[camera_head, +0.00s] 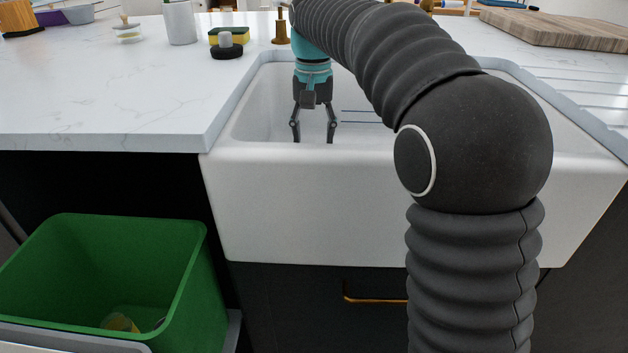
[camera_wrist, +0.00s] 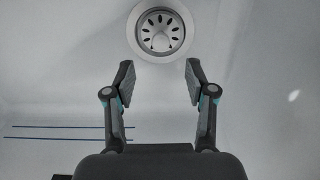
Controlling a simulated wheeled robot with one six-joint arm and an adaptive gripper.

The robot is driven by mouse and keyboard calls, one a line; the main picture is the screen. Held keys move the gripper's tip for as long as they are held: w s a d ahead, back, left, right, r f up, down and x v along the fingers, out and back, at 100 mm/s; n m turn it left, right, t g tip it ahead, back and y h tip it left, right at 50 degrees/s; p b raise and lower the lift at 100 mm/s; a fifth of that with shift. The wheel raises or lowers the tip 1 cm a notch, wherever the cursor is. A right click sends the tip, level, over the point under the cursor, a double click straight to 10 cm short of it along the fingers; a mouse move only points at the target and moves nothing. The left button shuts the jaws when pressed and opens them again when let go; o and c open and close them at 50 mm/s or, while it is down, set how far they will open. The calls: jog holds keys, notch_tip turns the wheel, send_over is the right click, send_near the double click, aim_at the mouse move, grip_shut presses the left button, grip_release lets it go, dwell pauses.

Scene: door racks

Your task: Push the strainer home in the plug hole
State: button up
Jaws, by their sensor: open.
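In the wrist view the strainer (camera_wrist: 161,33) is a round metal basket with dark slots and a small middle knob. It sits in the plug hole, ringed by a pale rim (camera_wrist: 133,33). I cannot tell how deep it sits. My gripper (camera_wrist: 159,82) is open and empty, its two fingers apart, with the strainer beyond the fingertips. In the head view my gripper (camera_head: 314,140) points down inside the white sink (camera_head: 400,200). The front wall of the sink hides the strainer and the plug hole there.
Thin blue lines (camera_wrist: 70,133) mark the basin at left. A sponge (camera_head: 229,36), a dark round item with a pale knob (camera_head: 227,51) and a white cup (camera_head: 180,22) stand on the left counter. A green bin (camera_head: 185,290) is below. A wooden board (camera_head: 560,28) lies at back right.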

jog(key=shift+s+a+f+b, duration=0.1)
jog(key=shift+f+b, duration=0.3)
jog(key=shift+f, duration=3.7)
grip_shut()
